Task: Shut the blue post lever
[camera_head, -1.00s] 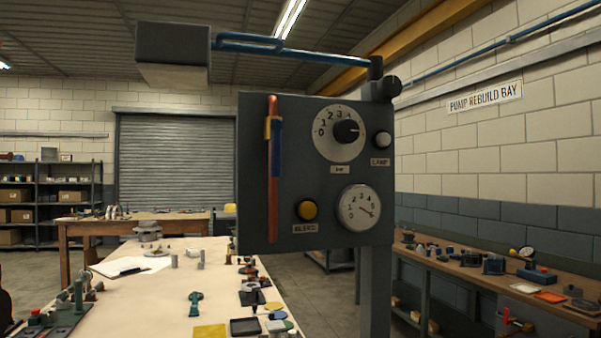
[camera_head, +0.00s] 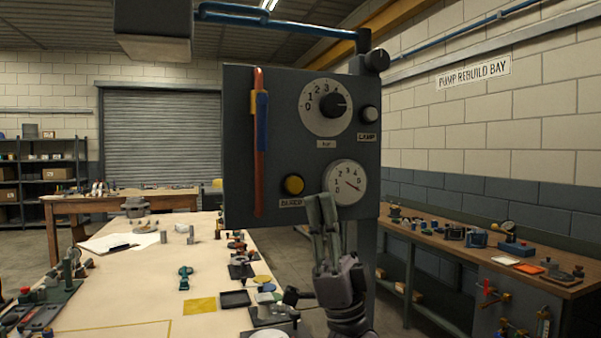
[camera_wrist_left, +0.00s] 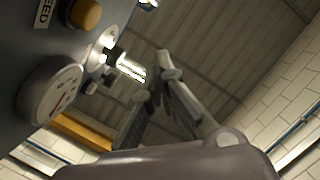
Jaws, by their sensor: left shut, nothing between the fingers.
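A blue lever (camera_head: 262,122) stands upright along a vertical orange-red pipe (camera_head: 259,190) on the left part of the grey panel (camera_head: 240,165). A small yellow piece shows beside its top. The lever is not seen in the left wrist view. My left gripper (camera_head: 321,200) points up in front of the panel's lower edge, just below the gauge, with its fingers together and empty. It is to the right of the lever and lower, apart from it. Its fingers also show in the wrist view (camera_wrist_left: 160,72). My right gripper is not in view.
The panel carries a numbered dial with a black knob (camera_head: 333,104), a lamp (camera_head: 369,115), a yellow button (camera_head: 293,185) and a gauge (camera_head: 346,183). A blue pipe (camera_head: 275,23) runs above. A bench (camera_head: 130,285) with several parts stands at left, another (camera_head: 480,262) at right.

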